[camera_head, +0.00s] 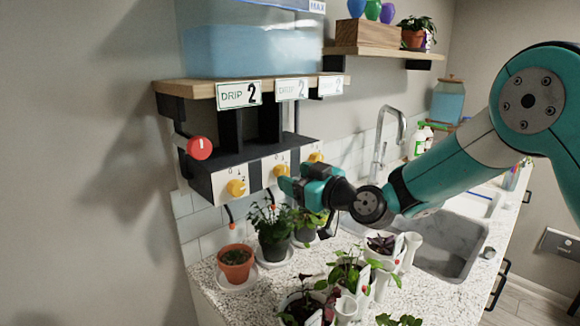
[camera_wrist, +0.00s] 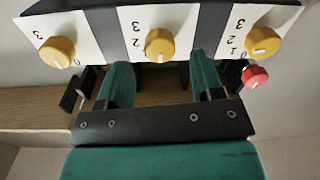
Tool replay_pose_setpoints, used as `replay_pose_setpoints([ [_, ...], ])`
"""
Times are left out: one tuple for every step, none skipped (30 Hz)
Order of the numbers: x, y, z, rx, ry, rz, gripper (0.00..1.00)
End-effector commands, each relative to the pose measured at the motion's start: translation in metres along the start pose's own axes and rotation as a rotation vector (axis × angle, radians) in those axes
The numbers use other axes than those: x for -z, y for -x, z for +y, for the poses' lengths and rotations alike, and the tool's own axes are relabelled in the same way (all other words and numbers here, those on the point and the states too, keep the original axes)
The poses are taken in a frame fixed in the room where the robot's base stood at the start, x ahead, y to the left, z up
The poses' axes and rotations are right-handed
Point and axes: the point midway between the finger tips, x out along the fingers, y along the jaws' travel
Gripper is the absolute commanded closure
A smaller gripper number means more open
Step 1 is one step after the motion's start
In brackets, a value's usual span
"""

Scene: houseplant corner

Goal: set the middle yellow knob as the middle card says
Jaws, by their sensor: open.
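The middle yellow knob (camera_wrist: 160,44) sits on a white dial plate in the wrist view, with upside-down numerals 3 and 2 beside it. A pale mark shows at its lower edge; its exact setting is hard to tell. In the head view the middle knob (camera_head: 281,170) is just beyond my fingertips. My gripper (camera_wrist: 162,68) is open, its two green fingers spread to either side below the knob, with nothing between them. My gripper (camera_head: 288,184) also shows in the head view, close to the panel. The middle card (camera_head: 291,89) above reads 2, with smaller text before it.
Yellow knobs flank it left (camera_head: 236,187) and right (camera_head: 315,157). A red knob (camera_head: 199,148) is on the unit's left side and shows near my right finger in the wrist view (camera_wrist: 255,76). Potted plants (camera_head: 273,232) stand below on the counter. A water tank (camera_head: 255,45) sits above.

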Motion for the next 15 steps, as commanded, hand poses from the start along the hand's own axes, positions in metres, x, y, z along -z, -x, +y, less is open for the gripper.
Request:
replay_pose_setpoints([
  [0.004, -0.008, -0.001, 0.003, 0.0, 0.0, 0.39],
  [0.003, -0.011, -0.001, 0.003, 0.0, -0.001, 0.39],
  [0.003, -0.015, 0.0, 0.002, 0.0, 0.0, 0.39],
  [0.002, -0.018, 0.0, 0.002, -0.001, 0.0, 0.39],
  [0.002, -0.02, 0.0, 0.002, -0.001, -0.001, 0.39],
  [0.001, -0.022, 0.0, 0.001, -0.001, -0.001, 0.39],
  [0.001, -0.024, -0.001, 0.001, -0.001, -0.001, 0.39],
  [0.001, -0.024, -0.001, 0.002, -0.001, -0.001, 0.39],
  [0.0, -0.025, -0.001, 0.002, -0.001, -0.001, 0.39],
  [0.0, -0.025, -0.001, 0.002, -0.001, -0.001, 0.39],
  [0.0, -0.025, -0.001, 0.002, -0.001, -0.001, 0.39],
  [0.0, -0.025, -0.001, 0.002, -0.001, -0.001, 0.39],
  [0.0, -0.025, -0.001, 0.002, -0.001, -0.001, 0.39],
  [0.0, -0.025, -0.001, 0.002, -0.001, -0.001, 0.39],
  [0.0, -0.025, -0.001, 0.002, -0.001, -0.001, 0.42],
])
